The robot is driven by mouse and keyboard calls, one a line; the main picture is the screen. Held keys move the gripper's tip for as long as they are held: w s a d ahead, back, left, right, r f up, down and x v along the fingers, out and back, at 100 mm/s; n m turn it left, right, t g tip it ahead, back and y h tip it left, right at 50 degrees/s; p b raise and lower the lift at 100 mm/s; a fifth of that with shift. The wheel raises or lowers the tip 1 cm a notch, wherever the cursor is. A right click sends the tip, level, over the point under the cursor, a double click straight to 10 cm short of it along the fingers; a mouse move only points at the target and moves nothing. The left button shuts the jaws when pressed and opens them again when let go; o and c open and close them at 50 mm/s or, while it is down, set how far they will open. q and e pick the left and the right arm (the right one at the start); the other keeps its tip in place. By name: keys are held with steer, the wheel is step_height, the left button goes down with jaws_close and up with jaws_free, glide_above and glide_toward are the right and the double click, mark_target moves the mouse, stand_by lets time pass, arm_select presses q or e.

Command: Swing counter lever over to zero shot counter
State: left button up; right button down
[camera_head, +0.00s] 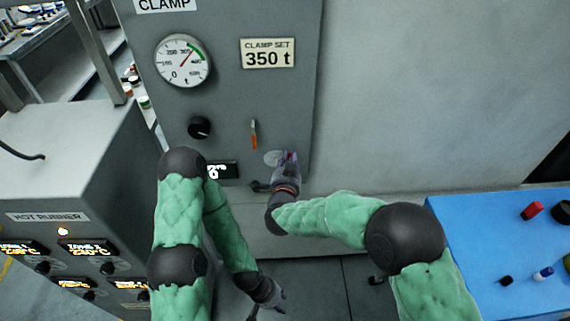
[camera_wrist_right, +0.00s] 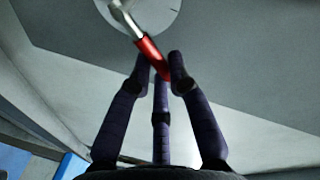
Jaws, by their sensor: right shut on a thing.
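The counter lever has a silver arm and a red grip (camera_wrist_right: 152,55), seen in the right wrist view in front of a pale round disc (camera_wrist_right: 158,12). My right gripper (camera_wrist_right: 163,68) is shut on the red grip, with its dark fingers around it. In the head view, my right gripper (camera_head: 290,160) is at the panel beside the disc (camera_head: 272,158) and hides most of the lever. The counter display (camera_head: 222,170) is left of it, partly covered by my left arm. My left gripper (camera_head: 268,303) hangs low, away from the panel, with its fingers apart and empty.
The grey clamp panel (camera_head: 225,105) also carries a gauge (camera_head: 183,61), a black knob (camera_head: 199,128) and a small orange-tipped lever (camera_head: 254,135). A hot runner cabinet (camera_head: 70,170) stands at left. A blue table (camera_head: 510,245) with small items is at right.

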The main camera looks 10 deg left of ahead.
steer(key=shift+w+d+f+m+y+b, duration=0.15)
steer(key=shift+d+f+m+b, duration=0.1)
steer(key=shift+m+b, duration=0.35)
steer(key=shift+w+d+f+m+y+b, duration=0.1)
steer(key=shift+d+m+y+b, duration=0.1)
steer(key=shift+m+b, duration=0.35)
steer(key=c, duration=1.2)
jaws_free()
steer(key=shift+c, duration=0.2)
steer(key=shift+o, duration=0.5)
steer(key=shift+s+f, duration=0.1)
steer(key=shift+s, duration=0.1)
steer(key=v, duration=1.1)
steer(key=shift+s+d+r, duration=0.15)
steer(key=shift+s+r, duration=0.2)
